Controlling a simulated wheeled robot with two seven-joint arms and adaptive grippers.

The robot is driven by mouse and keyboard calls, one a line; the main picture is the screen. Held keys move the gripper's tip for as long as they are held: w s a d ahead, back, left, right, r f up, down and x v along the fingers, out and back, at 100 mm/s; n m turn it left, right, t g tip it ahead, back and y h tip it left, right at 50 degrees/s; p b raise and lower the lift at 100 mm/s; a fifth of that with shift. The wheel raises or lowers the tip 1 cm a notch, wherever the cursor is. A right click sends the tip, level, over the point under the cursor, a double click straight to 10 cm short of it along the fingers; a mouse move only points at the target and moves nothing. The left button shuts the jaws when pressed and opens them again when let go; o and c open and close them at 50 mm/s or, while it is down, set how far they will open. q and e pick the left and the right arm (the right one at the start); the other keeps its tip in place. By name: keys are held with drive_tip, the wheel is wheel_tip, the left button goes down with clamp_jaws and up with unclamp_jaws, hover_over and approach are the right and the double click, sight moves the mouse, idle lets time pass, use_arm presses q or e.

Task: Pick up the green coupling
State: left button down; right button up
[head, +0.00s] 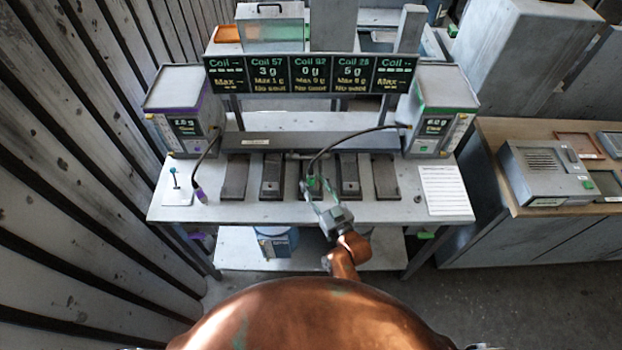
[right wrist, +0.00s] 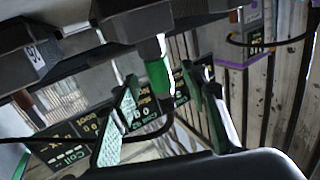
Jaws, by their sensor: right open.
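The green coupling (head: 314,184) is at the end of a black hose, over the middle slot of the bench. In the right wrist view the green coupling (right wrist: 159,76) appears as a short green cylinder between the fingertips, below a dark block. My right gripper (head: 317,190) is open, with its green-tipped fingers close to the coupling. In the right wrist view my right gripper (right wrist: 160,88) has one finger on each side of the coupling; I cannot tell whether either touches it. My left gripper is not in view.
Dark slotted blocks (head: 235,178) line the bench (head: 290,208). A green-trimmed box (head: 440,105) stands right, a purple-trimmed box (head: 184,105) left, with a purple coupling (head: 200,195) on its hose. A sign row (head: 310,73) spans behind. A paper sheet (head: 444,190) lies at right.

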drive_tip(key=shift+x, duration=0.8)
drive_tip(key=shift+w+a, duration=0.2)
drive_tip(key=shift+w, duration=0.15)
drive_tip(key=shift+w+a, duration=0.1)
drive_tip(key=shift+w, duration=0.05)
drive_tip(key=shift+c, duration=0.5)
drive_tip(key=c, duration=0.8)
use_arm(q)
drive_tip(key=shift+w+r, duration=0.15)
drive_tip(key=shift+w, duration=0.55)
use_arm(e)
clamp_jaws()
